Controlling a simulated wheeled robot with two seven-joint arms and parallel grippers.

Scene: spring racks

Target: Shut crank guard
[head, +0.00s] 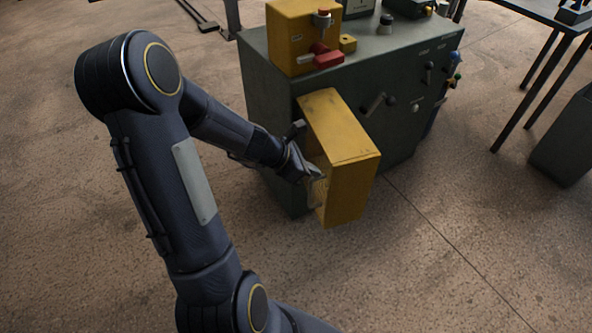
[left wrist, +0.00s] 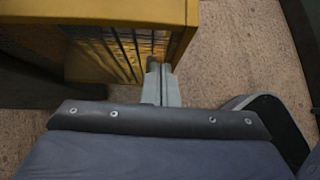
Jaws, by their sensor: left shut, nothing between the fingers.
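The crank guard (head: 345,160) is a yellow box-shaped cover on the front of a dark green cabinet (head: 272,130). It stands swung open, out from the cabinet front. The crank (head: 376,103) shows uncovered to the right of the guard. My left gripper (head: 318,174) is shut and empty, at the left side of the guard. In the left wrist view the shut fingers (left wrist: 161,75) are at the guard's yellow edge (left wrist: 185,38), beside its dark barred side. I cannot tell whether they touch it. My right gripper is not in view.
A yellow box with a red-handled switch (head: 302,35) sits on top of the cabinet. A dark table (head: 545,12) and a dark bin (head: 565,140) stand at the right. The floor in front of the cabinet is clear.

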